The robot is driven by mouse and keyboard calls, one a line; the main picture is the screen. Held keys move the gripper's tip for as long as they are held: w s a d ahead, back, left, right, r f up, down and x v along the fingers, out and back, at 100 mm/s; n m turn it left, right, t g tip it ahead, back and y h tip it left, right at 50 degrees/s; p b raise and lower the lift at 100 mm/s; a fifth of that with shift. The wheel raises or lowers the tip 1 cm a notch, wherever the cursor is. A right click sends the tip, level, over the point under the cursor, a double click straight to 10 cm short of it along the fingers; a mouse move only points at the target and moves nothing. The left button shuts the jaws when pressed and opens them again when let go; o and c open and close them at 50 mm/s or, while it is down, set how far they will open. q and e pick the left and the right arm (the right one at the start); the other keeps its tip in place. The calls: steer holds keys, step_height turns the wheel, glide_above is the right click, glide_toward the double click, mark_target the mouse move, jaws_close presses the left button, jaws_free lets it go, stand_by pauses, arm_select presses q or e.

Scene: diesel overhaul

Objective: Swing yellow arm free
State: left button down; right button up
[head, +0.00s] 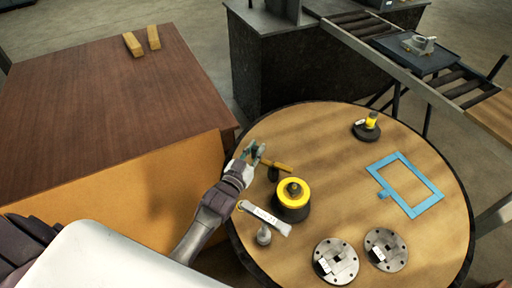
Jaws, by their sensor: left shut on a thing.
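A short yellow arm (280,166) lies low over the round wooden table (330,125), near its left side. Its left end is at my left gripper (256,154), which reaches in from the left and is shut on it; the fingers partly hide the grip. A small dark knob or post (273,174) shows just below the arm. A round yellow-topped, dark-based unit (291,194) stands close in front of the arm; I cannot tell whether they are joined. My right gripper is out of view.
A white-tagged tool (265,217) and a grey knobbed part (264,236) are near the yellow unit. Two grey discs (335,262) lie at the front. A brown cabinet (110,110) stands left.

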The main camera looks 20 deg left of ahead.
arm_select(q)
steer(key=c, duration=1)
jaws_free()
steer(key=shift+c, duration=0.2)
steer(key=shift+s, duration=0.4)
steer(key=s+a, duration=0.1)
steer(key=s, duration=1)
steer(key=shift+s, duration=0.1)
